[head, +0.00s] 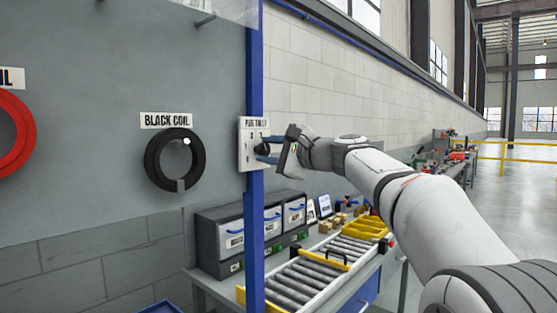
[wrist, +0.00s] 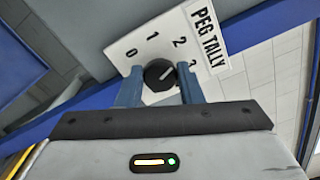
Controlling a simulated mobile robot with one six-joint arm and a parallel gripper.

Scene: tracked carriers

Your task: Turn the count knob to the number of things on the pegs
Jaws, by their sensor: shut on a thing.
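The count knob (wrist: 158,74) is a round black knob with a pale pointer line on a white panel labelled PEG TALLY (head: 253,144). The panel shows 0, 1, 2 and 3 in the wrist view. The pointer line slants up and right, seemingly between 2 and 3. My gripper (wrist: 160,84) has its blue fingers on either side of the knob and is shut on it; it also shows in the head view (head: 266,150). A black coil (head: 153,160) hangs on a peg under a BLACK COIL label. A red coil (head: 10,135) is cut off at the left edge.
A bare peg (head: 205,20) sticks out at the top. The panel is on a blue post (head: 255,210). Below are a roller conveyor (head: 300,283), grey drawers (head: 225,232) and yellow bins (head: 362,229). Open floor lies to the right.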

